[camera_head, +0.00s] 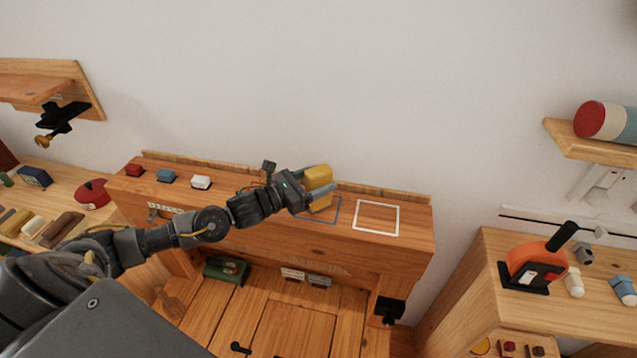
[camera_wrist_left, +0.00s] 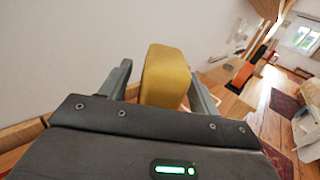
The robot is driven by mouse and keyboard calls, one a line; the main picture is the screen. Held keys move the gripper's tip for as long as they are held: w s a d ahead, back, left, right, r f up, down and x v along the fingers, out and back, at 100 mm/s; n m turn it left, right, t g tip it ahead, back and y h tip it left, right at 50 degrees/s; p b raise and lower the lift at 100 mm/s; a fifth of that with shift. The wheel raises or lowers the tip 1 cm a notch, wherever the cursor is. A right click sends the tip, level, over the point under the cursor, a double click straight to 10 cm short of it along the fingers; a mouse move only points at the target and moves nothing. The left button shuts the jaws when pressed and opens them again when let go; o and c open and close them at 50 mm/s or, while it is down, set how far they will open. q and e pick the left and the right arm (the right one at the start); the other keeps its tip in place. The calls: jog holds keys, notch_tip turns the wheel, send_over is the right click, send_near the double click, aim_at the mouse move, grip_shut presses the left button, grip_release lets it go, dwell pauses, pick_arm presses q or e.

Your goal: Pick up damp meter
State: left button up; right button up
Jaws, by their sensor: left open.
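A yellow, round-edged block (camera_head: 320,174), which I take to be the damp meter, is at the back of the wooden bench top (camera_head: 410,240), near the blue outlined square (camera_head: 333,217). My left gripper (camera_head: 325,190) reaches it from the left and is open, with its fingers on either side of the block. In the left wrist view the yellow block (camera_wrist_left: 166,76) stands between the two fingers (camera_wrist_left: 163,85), with a gap visible on both sides. Its underside is hidden by the gripper. My right gripper is not in view.
A white outlined square (camera_head: 377,217) lies bare on the bench top's right. Small red (camera_head: 134,170), blue (camera_head: 166,176) and white (camera_head: 201,182) blocks sit at its left. A wall shelf (camera_head: 590,145) holds a cylinder at right. An orange tool (camera_head: 537,264) stands on the right cabinet.

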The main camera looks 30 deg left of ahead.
pick_arm(q)
jog(key=shift+x, duration=1.1)
jog(key=shift+s, duration=0.1)
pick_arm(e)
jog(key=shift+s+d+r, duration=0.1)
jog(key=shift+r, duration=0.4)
pick_arm(q)
jog(key=c, duration=1.1)
jog(key=shift+c, duration=0.2)
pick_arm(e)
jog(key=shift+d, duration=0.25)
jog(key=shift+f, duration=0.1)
